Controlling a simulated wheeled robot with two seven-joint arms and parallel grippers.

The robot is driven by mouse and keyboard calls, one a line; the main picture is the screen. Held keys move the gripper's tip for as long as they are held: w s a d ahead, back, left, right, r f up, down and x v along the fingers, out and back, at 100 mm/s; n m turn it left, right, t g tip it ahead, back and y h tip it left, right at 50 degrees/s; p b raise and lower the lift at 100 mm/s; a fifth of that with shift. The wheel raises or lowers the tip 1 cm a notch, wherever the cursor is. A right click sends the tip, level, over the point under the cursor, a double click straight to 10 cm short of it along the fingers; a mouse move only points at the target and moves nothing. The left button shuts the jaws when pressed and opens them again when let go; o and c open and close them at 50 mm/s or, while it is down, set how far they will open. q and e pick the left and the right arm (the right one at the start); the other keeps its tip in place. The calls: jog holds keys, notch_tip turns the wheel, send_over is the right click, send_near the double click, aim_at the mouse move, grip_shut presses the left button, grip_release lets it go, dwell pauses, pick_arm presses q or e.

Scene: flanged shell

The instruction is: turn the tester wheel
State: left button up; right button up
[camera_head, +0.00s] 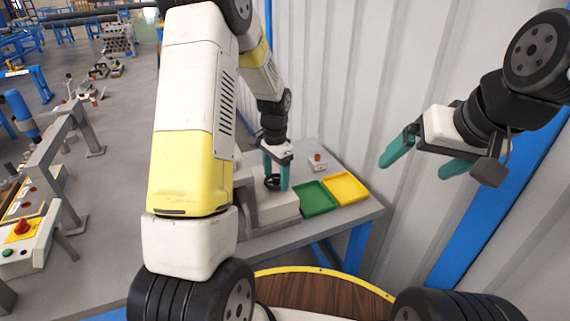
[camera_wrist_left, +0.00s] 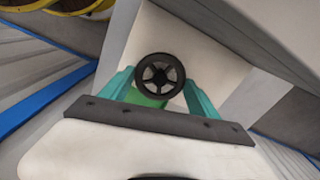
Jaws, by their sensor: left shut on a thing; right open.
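The tester wheel (camera_wrist_left: 160,75) is a small black spoked handwheel on the white tester body (camera_wrist_left: 195,38) in the left wrist view. In the head view the wheel (camera_head: 272,182) shows dark, low between the fingers of my left gripper (camera_head: 276,178). The green fingers of my left gripper (camera_wrist_left: 160,88) stand on either side of the wheel and are shut on it. In the head view the pale tester body (camera_head: 272,207) stands on the grey table, partly hidden by my left arm. My right gripper (camera_head: 424,166) is open and empty, raised at the right, away from the table.
A green tray (camera_head: 316,198) and a yellow tray (camera_head: 346,188) lie right of the tester on the grey table (camera_head: 345,218). A small part with an orange-brown top (camera_head: 318,160) stands behind them. A corrugated wall (camera_head: 350,80) rises behind. A control box with a red button (camera_head: 22,228) is at the left.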

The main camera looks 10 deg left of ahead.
aim_at(276, 180)
pick_arm(q)
jog(key=shift+n, duration=1.6)
jog(key=o, duration=1.4)
jog(key=shift+c, duration=0.2)
jog(key=shift+r, duration=3.9)
